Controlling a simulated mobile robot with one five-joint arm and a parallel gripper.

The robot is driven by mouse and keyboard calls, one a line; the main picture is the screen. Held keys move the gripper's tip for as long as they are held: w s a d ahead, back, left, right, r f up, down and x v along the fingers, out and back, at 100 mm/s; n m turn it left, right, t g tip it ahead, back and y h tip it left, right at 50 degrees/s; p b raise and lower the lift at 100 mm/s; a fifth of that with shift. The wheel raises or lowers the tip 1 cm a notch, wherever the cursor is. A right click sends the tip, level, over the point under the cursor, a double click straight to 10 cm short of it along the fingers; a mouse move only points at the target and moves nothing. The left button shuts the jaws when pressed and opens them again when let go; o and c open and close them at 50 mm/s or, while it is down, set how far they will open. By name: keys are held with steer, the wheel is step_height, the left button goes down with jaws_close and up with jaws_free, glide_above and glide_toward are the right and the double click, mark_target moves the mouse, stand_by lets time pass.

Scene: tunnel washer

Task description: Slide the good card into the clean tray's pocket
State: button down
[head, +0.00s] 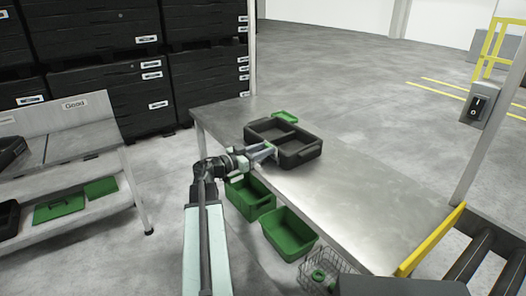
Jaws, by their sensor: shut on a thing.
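The clean tray (304,156) is a black, open, divided tray on the steel table. It lies near the table's left edge. My gripper (268,152) is at the tray's near left side, by its outer wall. It is shut on a small, thin, pale piece, which I take to be the good card; the fingers hide most of it. The tray's pocket cannot be made out at this size. I cannot tell whether the card touches the tray.
A green flat piece (285,116) lies behind the tray. The steel table (360,195) is clear to the right. Green bins (289,234) and a wire basket (322,270) stand below its near edge. A bench labelled "Good" (75,104) is at left. Black crates (105,85) stand behind.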

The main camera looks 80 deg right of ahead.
steer(key=shift+f+b, duration=0.3)
steer(key=shift+f, duration=0.1)
stand_by(0.5)
steer(key=c, duration=0.9)
jaws_free()
steer(key=shift+c, duration=0.2)
steer(key=v, duration=0.7)
steer(key=shift+w+a, duration=0.3)
